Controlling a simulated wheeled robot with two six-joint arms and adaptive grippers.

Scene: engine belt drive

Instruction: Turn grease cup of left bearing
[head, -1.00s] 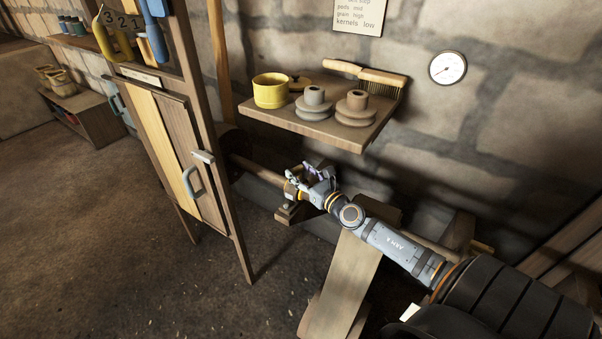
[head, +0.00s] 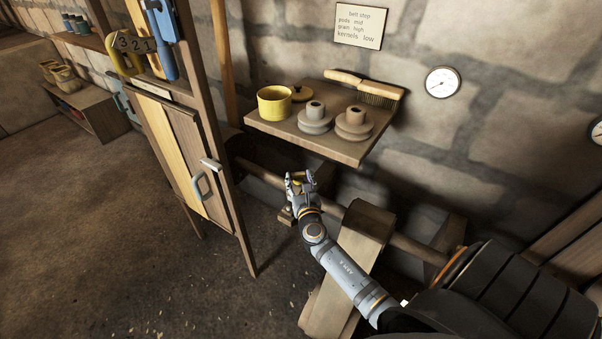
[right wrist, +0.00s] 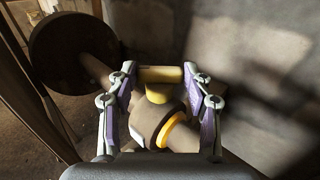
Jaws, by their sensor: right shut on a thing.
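The grease cup shows in the right wrist view as a brass-yellow T-shaped piece (right wrist: 160,75), a crossbar on a short stem. It stands on the brown round housing of the left bearing (right wrist: 153,118), which sits around the shaft. My right gripper (right wrist: 159,76) has its fingers at the two ends of the crossbar and is shut on it. In the head view my right gripper (head: 300,179) is over the bearing (head: 286,214), below the wall shelf, and mostly hides the cup. My left gripper is not in view.
The wooden shaft (head: 262,174) runs along the wall, with a dark wheel (right wrist: 72,52) at its far end. A shelf (head: 340,150) with a yellow pot (head: 274,103) and pulleys hangs above. A wooden cabinet (head: 185,150) stands close on the left.

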